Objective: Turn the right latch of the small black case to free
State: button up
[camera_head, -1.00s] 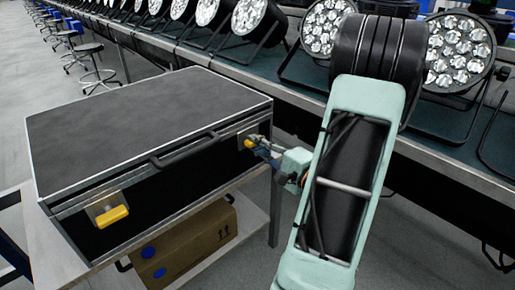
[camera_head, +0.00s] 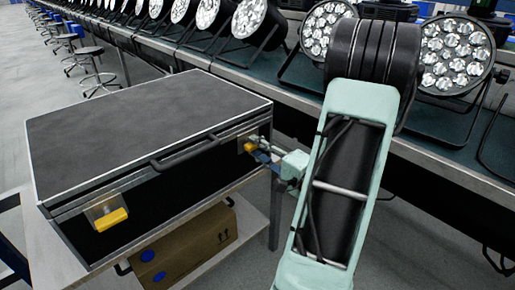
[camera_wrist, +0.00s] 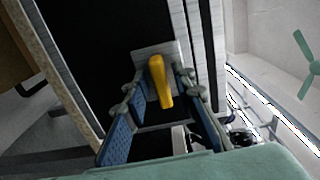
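The small black case (camera_head: 150,115) lies closed on a table, its front face toward the lower right. Its right latch is a metal plate with a yellow lever (camera_head: 250,147). In the wrist view the right latch's yellow lever (camera_wrist: 160,84) stands out from its plate, tilted a little. My gripper (camera_wrist: 158,92) is open, with one blue finger on each side of the lever and a visible gap to each. In the head view my gripper (camera_head: 264,158) is at the right latch, partly hiding it. The left latch (camera_head: 110,217) also has a yellow lever.
A dark carry handle (camera_head: 184,152) sits between the latches. A cardboard box (camera_head: 185,245) is on the shelf below. A long bench (camera_head: 440,165) with several par cans runs behind the case and my arm. Floor shows at the lower right.

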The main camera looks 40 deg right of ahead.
jog(key=s, duration=1.2)
jog(key=shift+d, duration=0.45)
